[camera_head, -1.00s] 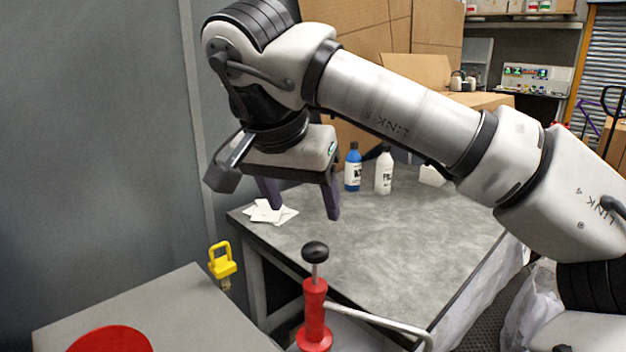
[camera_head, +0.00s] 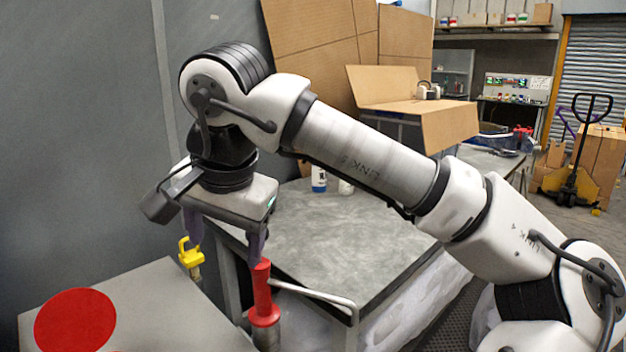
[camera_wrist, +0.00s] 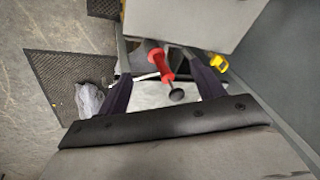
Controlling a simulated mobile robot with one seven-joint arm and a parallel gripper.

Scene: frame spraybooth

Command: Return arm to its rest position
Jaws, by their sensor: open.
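My gripper (camera_head: 226,242) hangs at the left of the head view with its two dark purple fingers apart and pointing down. Nothing is between the fingers that I can see as held. My arm stretches from the lower right up to a raised elbow, then bends down to the wrist. In the wrist view my gripper (camera_wrist: 163,88) is open, and a red-handled tool (camera_wrist: 160,62) with a black knob shows between the fingers, apart from them as far as I can tell. In the head view one finger partly covers that red tool (camera_head: 263,300).
A grey table (camera_head: 350,235) with a blue-labelled bottle (camera_head: 319,180) stands behind my arm. A grey surface (camera_head: 150,305) with a red disc (camera_head: 75,320) lies front left. A yellow padlock-like item (camera_head: 190,256) hangs near its edge. A grey wall (camera_head: 75,120) rises close left.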

